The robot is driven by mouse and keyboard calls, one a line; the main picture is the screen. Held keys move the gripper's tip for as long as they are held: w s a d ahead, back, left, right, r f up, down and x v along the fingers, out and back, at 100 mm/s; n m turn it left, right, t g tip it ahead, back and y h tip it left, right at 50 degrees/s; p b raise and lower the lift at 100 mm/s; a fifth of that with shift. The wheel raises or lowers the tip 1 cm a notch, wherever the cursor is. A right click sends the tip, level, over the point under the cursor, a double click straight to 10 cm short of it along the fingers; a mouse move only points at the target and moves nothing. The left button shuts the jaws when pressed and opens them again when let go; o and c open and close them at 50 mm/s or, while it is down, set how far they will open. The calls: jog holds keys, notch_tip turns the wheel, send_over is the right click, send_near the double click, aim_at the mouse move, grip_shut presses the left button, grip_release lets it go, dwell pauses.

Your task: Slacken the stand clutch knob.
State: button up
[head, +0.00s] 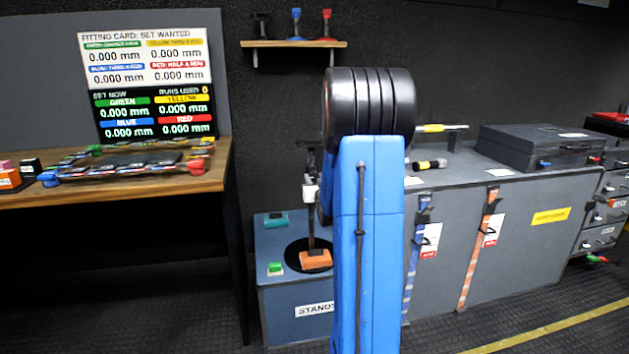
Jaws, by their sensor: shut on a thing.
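The stand is a thin dark post (311,225) rising from a round black base (293,254) on a blue-grey pedestal (285,300) whose front label begins "STAND". An orange block (316,260) sits at the foot of the post. A small white piece (310,191) is partway up the post; I cannot tell whether it belongs to the clutch. No knob can be made out clearly. My blue arm with its black joint stands in front, just right of the post, and hides what is behind it. My gripper is hidden behind the arm.
A green button (275,268) and a teal piece (276,220) are on the pedestal. A wooden desk (120,196) with a tray of parts stands left, below a display (150,85). A grey counter (520,230) with a dark case (540,144) stands right. A small shelf (293,44) hangs above.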

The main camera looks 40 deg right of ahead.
jog(key=n, duration=2.2)
jog(key=shift+n, duration=0.3)
jog(key=n, duration=0.6)
dwell(0.3)
jog(key=o, duration=1)
